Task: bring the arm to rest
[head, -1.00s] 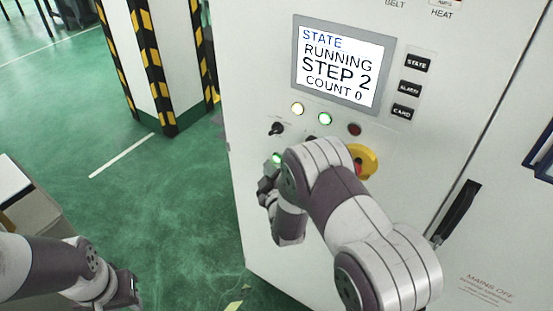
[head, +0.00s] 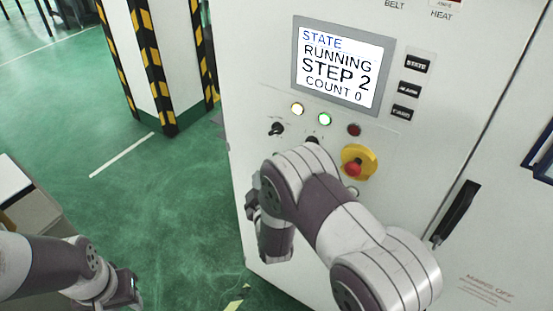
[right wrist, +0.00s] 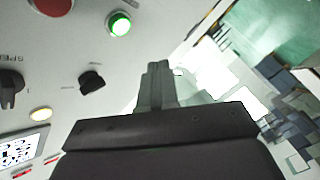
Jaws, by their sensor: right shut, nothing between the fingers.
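My right arm (head: 325,215) reaches across the front of a white control cabinet (head: 260,80). My right gripper (head: 252,206) is partly hidden behind its own wrist, at the cabinet's left edge below the knobs. In the right wrist view its fingers (right wrist: 158,85) are together with nothing between them, apart from the green-lit button (right wrist: 118,23). My left gripper (head: 125,288) is at the lower left, low over the floor; its fingers are too small to judge. The screen (head: 336,62) reads STATE RUNNING, STEP 2, COUNT 0.
A red emergency stop on a yellow base (head: 358,162) is just above my right arm. A black selector (head: 276,129) and lit lamps sit below the screen. A black door handle (head: 457,211) is at right. A striped pillar (head: 165,65) stands behind; green floor (head: 170,200) lies open left of the cabinet.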

